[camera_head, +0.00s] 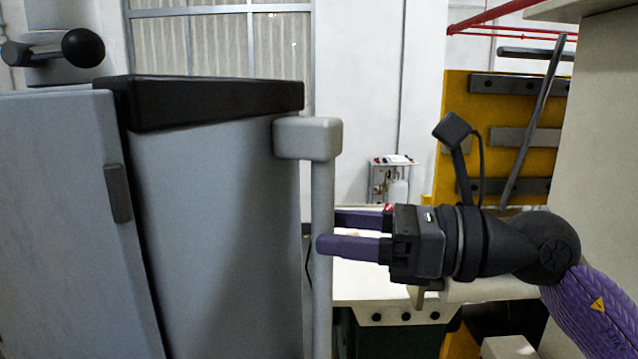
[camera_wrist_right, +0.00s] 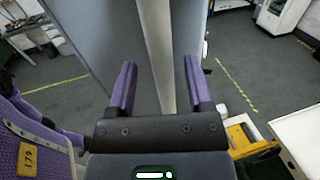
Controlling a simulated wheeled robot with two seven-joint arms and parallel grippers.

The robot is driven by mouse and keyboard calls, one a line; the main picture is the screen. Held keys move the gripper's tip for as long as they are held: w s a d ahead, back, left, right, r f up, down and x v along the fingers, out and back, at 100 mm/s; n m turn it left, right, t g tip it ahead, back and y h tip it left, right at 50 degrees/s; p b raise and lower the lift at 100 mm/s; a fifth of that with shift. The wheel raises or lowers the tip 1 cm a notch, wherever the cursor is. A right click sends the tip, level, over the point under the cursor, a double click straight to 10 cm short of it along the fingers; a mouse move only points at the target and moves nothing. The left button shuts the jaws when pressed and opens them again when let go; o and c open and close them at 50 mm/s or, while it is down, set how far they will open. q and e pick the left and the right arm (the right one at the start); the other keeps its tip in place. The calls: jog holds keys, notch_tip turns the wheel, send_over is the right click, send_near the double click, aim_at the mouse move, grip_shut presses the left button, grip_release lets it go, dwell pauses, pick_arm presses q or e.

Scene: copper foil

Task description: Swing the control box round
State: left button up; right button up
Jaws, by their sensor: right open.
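The control box (camera_head: 215,200) is a tall grey cabinet with a black top edge, filling the left of the head view. A light grey vertical handle bar (camera_head: 322,190) hangs from a block at its right edge. My right gripper (camera_head: 328,230) comes in from the right with its purple fingers level. The near finger's tip crosses in front of the bar, and the far finger passes behind it. In the right wrist view the bar (camera_wrist_right: 158,55) runs between the open fingers (camera_wrist_right: 158,85), with gaps on both sides. My left gripper is not in view.
A grey panel (camera_head: 60,220) with a small dark handle stands left of the box. A black ball knob (camera_head: 83,48) is at the top left. A pale worktable (camera_head: 380,282) lies behind my right gripper. Open grey floor (camera_wrist_right: 240,60) shows in the wrist view.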

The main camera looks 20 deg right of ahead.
jog(key=shift+p+x, duration=0.45)
jog(key=shift+x, duration=0.5)
jog(key=shift+w+a, duration=0.2)
jog(key=shift+a, duration=0.05)
jog(key=shift+d, duration=0.1)
grip_shut()
dwell(0.4)
